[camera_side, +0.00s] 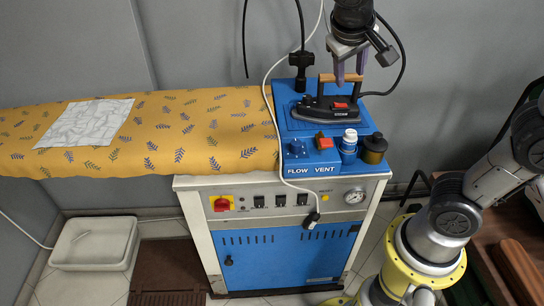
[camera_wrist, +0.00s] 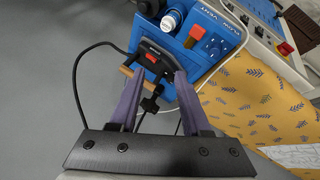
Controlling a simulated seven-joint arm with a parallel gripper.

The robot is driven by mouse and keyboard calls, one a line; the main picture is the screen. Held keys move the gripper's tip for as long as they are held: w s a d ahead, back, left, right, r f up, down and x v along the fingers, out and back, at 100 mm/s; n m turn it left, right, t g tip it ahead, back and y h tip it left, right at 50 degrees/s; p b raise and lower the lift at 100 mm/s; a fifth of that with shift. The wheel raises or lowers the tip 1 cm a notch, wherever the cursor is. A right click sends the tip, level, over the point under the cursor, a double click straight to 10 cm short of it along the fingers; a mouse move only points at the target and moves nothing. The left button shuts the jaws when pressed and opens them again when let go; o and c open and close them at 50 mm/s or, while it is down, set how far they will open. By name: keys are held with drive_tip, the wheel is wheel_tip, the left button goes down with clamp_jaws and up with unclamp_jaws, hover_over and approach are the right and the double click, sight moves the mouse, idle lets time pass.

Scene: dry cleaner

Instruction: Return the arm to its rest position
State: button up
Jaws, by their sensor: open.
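My gripper (camera_side: 349,73) is at the top of the side view, pointing down just above the wooden handle of a black iron (camera_side: 328,112). The iron sits on the blue top of the steam station. In the wrist view, my two purple fingers (camera_wrist: 158,88) are spread apart with nothing held between them. The iron (camera_wrist: 152,60) lies beyond the fingertips, and its wooden handle shows partly behind the left finger. I cannot tell from these views whether a finger touches the handle.
A white cord hangs across the station. A white basin (camera_side: 94,243) sits on the floor.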

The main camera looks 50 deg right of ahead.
drive_tip(key=s+a+f+t+y, duration=0.1)
drive_tip(key=s+t+y, duration=0.15)
drive_tip(key=s, duration=0.65)
drive_tip(key=s+a+f+n+t+y, duration=0.1)
drive_tip(key=s+a+f+n+y, duration=0.1)
drive_tip(key=a+f+n+y, duration=0.1)
wheel_tip(320, 180, down, 2)
drive_tip(key=a+n, duration=0.1)
drive_tip(key=a, duration=0.1)
drive_tip(key=shift+s+a+n+y, duration=0.3)
drive_tip(key=shift+s+n+y, duration=0.05)
drive_tip(key=shift+n, duration=0.05)
